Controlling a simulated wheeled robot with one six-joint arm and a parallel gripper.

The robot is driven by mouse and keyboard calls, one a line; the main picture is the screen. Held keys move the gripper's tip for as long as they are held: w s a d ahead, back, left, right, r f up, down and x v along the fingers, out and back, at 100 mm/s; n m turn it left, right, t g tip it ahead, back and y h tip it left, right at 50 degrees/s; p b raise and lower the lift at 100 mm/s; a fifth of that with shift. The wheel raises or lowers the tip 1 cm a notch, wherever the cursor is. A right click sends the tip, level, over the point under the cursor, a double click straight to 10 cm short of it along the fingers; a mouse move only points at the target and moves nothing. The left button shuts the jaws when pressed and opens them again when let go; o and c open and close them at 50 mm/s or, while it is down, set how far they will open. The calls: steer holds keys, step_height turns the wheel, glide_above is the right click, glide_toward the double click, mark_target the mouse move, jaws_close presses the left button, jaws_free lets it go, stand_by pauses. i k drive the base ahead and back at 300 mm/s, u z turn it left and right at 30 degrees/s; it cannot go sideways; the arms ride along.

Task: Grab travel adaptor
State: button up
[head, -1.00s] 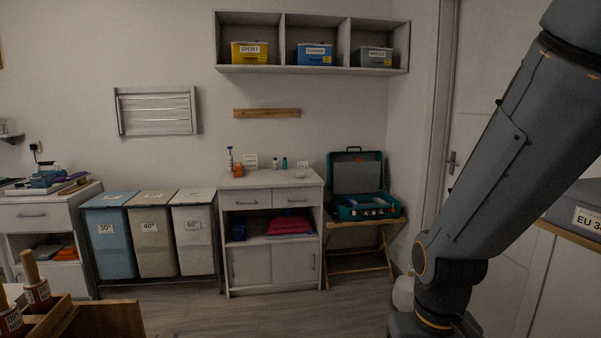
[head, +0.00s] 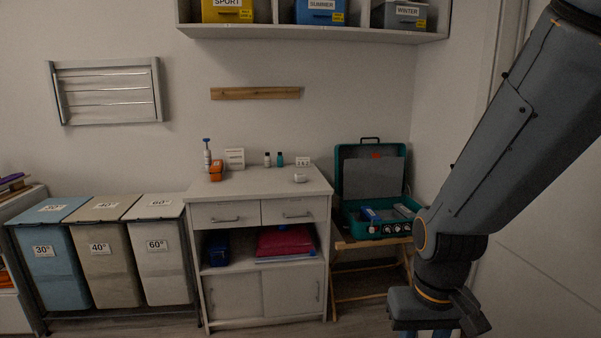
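I cannot tell for certain which item is the travel adaptor. A small white rounded object (head: 300,178) lies on top of the white cabinet (head: 258,185), towards its right side. An orange item (head: 216,170) stands on the same top at the left, beside a spray bottle (head: 207,155). My gripper (head: 440,333) is at the bottom right, in front of the open green case (head: 375,228) and apart from the cabinet. Its fingers are cut off by the picture edge, so its opening does not show.
A white card (head: 235,158), two small bottles and a "1&2" sign (head: 303,162) stand at the cabinet's back. The case rests on a wooden folding stand (head: 352,288). Laundry bins (head: 163,250) stand left. A wall shelf (head: 300,32) holds boxes. Floor before the cabinet is mostly out of view.

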mark_target(299, 178)
steer(key=u, duration=0.05)
steer(key=i, duration=0.45)
steer(key=u, duration=0.5)
steer(key=i, duration=2.65)
steer(key=z, duration=0.2)
